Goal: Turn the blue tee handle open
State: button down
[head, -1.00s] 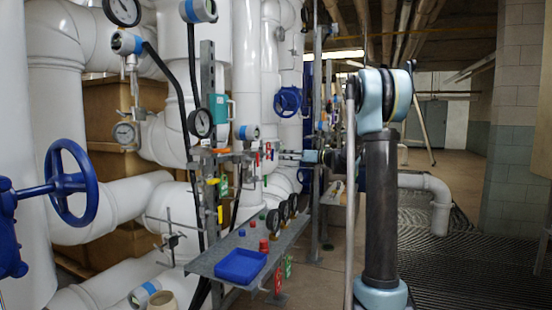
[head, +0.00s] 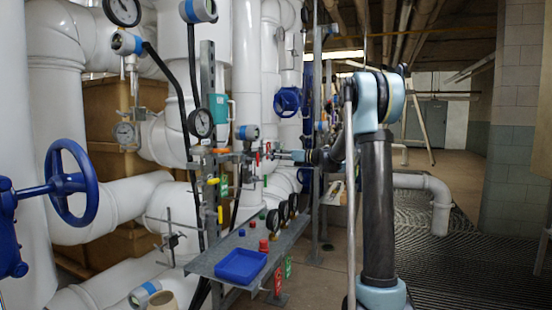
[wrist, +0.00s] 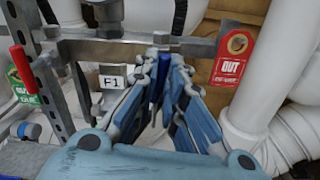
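The blue tee handle (wrist: 154,90) shows in the wrist view as a narrow dark-blue bar under a grey metal pipe, beside a label reading P1 (wrist: 112,77). My gripper (wrist: 170,62) reaches to that pipe, its two fingers converging near the tips. The blue bar appears between the fingers, close to the left one. I cannot tell whether the fingers press on it. In the head view my gripper (head: 283,155) is small, at the valve rack; the handle cannot be made out there.
A red OUT tag (wrist: 232,56) hangs right of my gripper. A red handle (wrist: 17,58) and slotted metal post (wrist: 52,95) stand left. White pipes surround the spot. In the head view a shelf with a blue tray (head: 241,265) lies below; floor at right is open.

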jog(key=shift+n, duration=0.9)
jog(key=c, duration=1.7)
grip_release()
jog(key=shift+d, duration=0.1)
jog(key=v, duration=1.1)
jog(key=shift+s+d, duration=0.1)
jog(key=shift+d, duration=0.3)
